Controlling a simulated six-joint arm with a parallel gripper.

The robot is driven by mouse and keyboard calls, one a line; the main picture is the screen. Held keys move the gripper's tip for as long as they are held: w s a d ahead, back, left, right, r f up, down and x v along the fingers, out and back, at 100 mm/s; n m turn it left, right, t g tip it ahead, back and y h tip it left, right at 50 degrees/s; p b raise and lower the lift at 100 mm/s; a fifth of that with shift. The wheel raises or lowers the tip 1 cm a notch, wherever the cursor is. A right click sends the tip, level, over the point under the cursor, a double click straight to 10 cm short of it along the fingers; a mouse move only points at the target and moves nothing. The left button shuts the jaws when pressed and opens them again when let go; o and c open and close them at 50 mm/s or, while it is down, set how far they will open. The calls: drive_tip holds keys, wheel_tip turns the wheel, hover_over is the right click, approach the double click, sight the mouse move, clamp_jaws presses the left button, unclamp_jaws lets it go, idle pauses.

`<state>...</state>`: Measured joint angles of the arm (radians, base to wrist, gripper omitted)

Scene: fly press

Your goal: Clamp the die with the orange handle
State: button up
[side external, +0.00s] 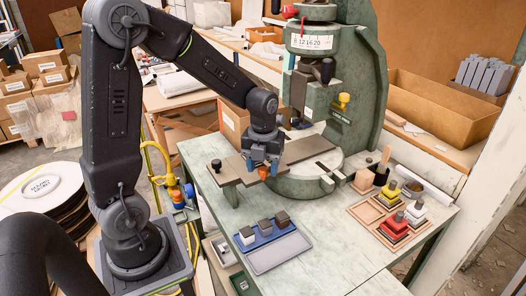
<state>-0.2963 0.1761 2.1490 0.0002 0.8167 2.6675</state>
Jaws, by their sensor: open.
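The green fly press (368,60) stands at the back of the bench, with its round bed (310,186) below the ram (297,92). A small orange part (263,173), which looks like the orange handle, sits at the left edge of the bed. The die under the press is not clear; my gripper and the ram block part of that area.
A flat bar (228,175) with a black knob extends left of the bed. A blue tray (284,243) with small blocks and a grey tray are in front. Wooden trays (362,213) with red and yellow pieces stand right. The front right bench is clear.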

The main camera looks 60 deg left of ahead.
wheel_tip(320, 180, up, 13)
drive_tip(key=shift+r, duration=0.2)
idle(0.4)
drive_tip(key=s+d+n+t, duration=0.2)
drive_tip(key=s+d+n, duration=0.3)
drive_tip(key=n, duration=0.8)
drive_tip(key=s+d+n+t, duration=0.3)
drive_tip(key=s+d+n, duration=0.2)
drive_tip(key=n, duration=0.9)
drive_tip(key=shift+s+t, duration=0.3)
drive_tip(key=shift+s, duration=1.35)
drive_tip(key=shift+f, duration=0.1)
